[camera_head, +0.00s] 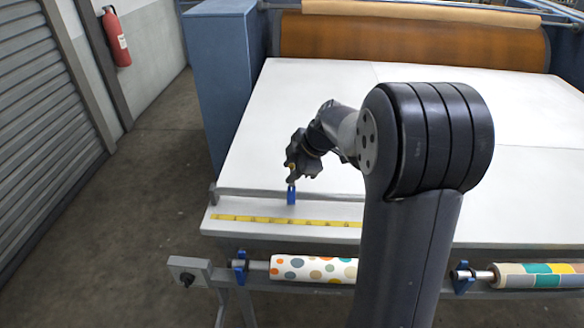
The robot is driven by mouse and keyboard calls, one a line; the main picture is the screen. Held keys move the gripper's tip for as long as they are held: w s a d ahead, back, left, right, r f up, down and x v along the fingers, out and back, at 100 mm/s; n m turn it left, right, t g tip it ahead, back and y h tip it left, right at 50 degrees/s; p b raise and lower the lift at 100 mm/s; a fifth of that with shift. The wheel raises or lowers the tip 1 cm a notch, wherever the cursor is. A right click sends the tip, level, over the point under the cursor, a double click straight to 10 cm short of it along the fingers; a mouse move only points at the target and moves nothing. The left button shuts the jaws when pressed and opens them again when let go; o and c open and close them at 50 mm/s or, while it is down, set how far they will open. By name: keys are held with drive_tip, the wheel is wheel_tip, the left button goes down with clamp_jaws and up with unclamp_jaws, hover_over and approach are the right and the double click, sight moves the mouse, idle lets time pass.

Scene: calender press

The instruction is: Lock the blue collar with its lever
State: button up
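My gripper (291,178) is over the front left part of the white table, pointing down. A small upright blue piece (291,195) is directly below its fingertips, in front of a thin grey bar; I cannot tell whether the fingers touch it or grip it. A blue collar (239,268) sits on the roller shaft at the front left, just left of a dotted roll. Another blue collar (462,277) sits on the shaft at the right, left of a coloured roll. Their levers are too small to make out.
The white table (320,105) is largely bare. A yellow marked strip (285,220) runs along its front edge. A blue cabinet (222,80) stands at the back left. My arm hides the middle front.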

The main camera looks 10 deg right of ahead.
clamp_jaws()
